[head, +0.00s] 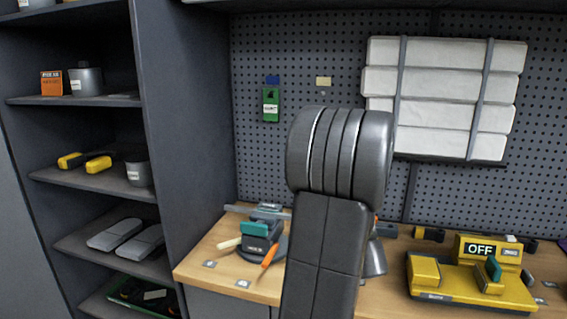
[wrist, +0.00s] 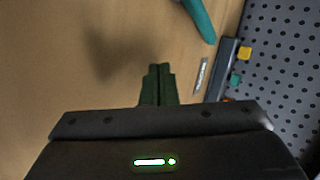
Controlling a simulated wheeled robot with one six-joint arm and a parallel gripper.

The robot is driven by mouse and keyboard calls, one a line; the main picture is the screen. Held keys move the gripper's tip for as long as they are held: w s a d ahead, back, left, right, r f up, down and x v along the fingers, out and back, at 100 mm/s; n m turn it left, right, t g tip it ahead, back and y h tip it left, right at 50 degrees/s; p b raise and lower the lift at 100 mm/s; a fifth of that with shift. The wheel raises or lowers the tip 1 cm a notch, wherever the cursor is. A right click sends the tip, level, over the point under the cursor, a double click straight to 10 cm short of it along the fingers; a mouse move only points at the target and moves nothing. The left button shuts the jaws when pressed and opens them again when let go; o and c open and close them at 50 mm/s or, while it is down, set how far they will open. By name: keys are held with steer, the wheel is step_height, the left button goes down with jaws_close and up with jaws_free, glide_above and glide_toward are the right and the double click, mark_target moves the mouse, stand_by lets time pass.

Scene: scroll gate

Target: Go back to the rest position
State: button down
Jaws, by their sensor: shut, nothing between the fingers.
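My gripper (wrist: 158,84) shows in the wrist view with its two dark green fingers together and nothing between them. It is above the wooden workbench (wrist: 60,60), apart from anything on it. In the head view my arm rises in the middle and hides the gripper and part of the bench. The bench top also shows in the head view (head: 205,262).
A yellow device with an OFF sign (head: 480,248) stands at the bench's right. A dark tool with a teal part (head: 262,232) and an orange-handled tool (head: 269,256) lie at the left. Shelves (head: 95,185) stand at far left. A pegboard (head: 260,170) backs the bench.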

steer(key=shift+s, duration=0.55)
